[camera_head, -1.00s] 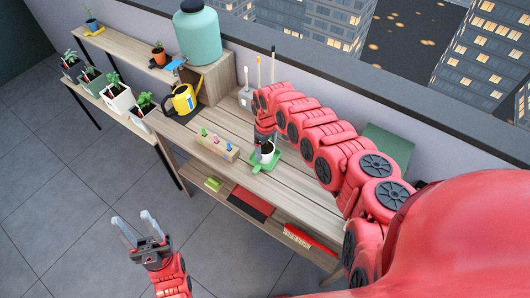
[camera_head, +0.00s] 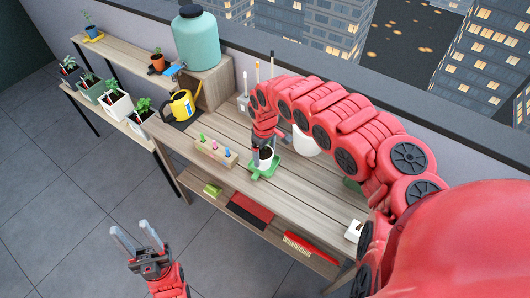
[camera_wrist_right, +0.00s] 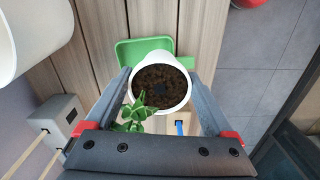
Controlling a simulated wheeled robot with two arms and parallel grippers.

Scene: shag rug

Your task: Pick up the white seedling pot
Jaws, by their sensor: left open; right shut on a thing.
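The white seedling pot (camera_head: 265,154), filled with dark soil, is between the fingers of my right gripper (camera_head: 263,147) over the potting bench. In the right wrist view the pot (camera_wrist_right: 163,104) shows from above, with the finger pads at both sides of it. Small green leaves (camera_wrist_right: 136,114) show at its near rim; I cannot tell whether they grow from it. A green tray (camera_head: 263,172) lies below the pot; whether they touch is unclear. My left gripper (camera_head: 132,232) is open and empty above the floor, left of the bench.
A wooden block with coloured pegs (camera_head: 215,151) and a yellow watering can (camera_head: 182,105) stand left of the pot. A large white pot (camera_head: 305,141) is behind my right arm. Potted seedlings (camera_head: 117,105) line the left shelf. A teal tank (camera_head: 196,42) stands at the back.

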